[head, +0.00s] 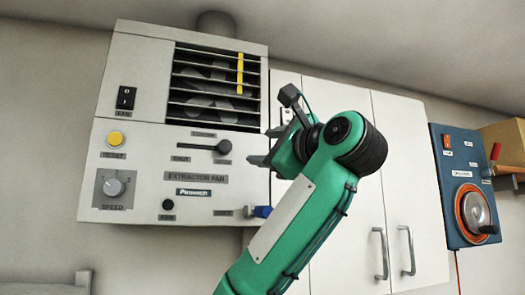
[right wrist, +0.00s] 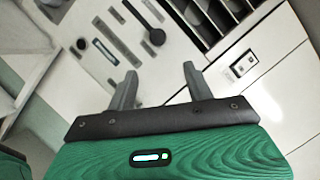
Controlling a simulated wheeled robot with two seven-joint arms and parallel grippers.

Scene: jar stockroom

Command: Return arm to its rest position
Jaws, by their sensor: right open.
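My right arm is green and rises from the bottom of the head view. Its gripper (head: 262,148) is held up in front of the right edge of the extractor fan panel (head: 145,165). In the right wrist view the two grey fingers of the right gripper (right wrist: 158,88) stand apart with nothing between them. The fan panel fills the space beyond them, with a black slider knob (right wrist: 155,37) past the fingertips. I cannot tell the exact gap between the fingers and the panel. My left gripper is not in view.
The panel carries a yellow button (head: 115,139), a speed dial (head: 114,187), a fan switch (head: 126,97) and a blue knob (head: 262,211). White cabinet doors (head: 405,150) with handles stand behind my arm. A blue box (head: 462,160) with an orange-ringed dial is at the right.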

